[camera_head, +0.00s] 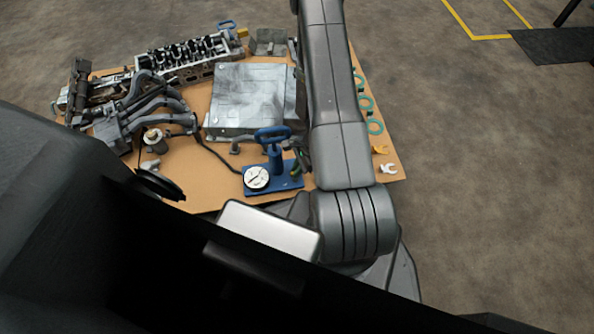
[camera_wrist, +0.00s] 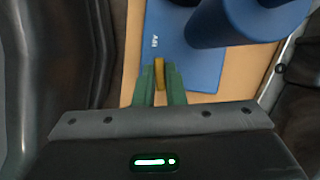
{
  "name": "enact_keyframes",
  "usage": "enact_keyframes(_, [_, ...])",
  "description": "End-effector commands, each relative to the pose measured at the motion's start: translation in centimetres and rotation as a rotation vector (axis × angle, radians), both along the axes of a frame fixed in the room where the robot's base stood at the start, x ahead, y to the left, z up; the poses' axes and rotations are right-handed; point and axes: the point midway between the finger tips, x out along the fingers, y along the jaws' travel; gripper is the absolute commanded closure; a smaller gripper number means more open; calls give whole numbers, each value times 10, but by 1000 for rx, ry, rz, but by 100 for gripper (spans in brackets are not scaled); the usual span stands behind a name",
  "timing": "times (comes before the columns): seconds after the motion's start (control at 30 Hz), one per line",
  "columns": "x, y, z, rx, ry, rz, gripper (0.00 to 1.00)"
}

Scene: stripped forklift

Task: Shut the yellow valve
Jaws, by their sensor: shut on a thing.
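The yellow valve (camera_wrist: 159,75) shows in the wrist view as a narrow yellow handle over a blue base plate (camera_wrist: 165,30). My gripper (camera_wrist: 160,82) has its two green fingers on either side of the handle and is shut on it. The handle points roughly up the picture, near a small white marking on the plate. Its lower part is hidden between the fingers. In the head view the blue plate (camera_head: 285,184) carries a round white gauge (camera_head: 256,177) and an upright blue handle (camera_head: 273,136). I cannot make out the valve there.
A large blue cylinder (camera_wrist: 235,20) stands close to the right of my fingers. In the head view a grey metal box (camera_head: 250,95) lies behind the blue unit on the tan board (camera_head: 215,190). An engine head (camera_head: 185,55) and several green rings (camera_head: 366,103) lie around it.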

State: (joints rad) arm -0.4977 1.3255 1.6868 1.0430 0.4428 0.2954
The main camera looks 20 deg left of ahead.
Motion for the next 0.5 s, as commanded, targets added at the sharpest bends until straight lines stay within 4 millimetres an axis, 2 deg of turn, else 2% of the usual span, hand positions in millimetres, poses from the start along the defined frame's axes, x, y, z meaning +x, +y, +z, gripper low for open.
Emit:
enact_keyframes(0.2, [-1,-1,-3,0,0,-128,100])
enact_keyframes(0.5, [-2,-1,-1,1,1,-212,100])
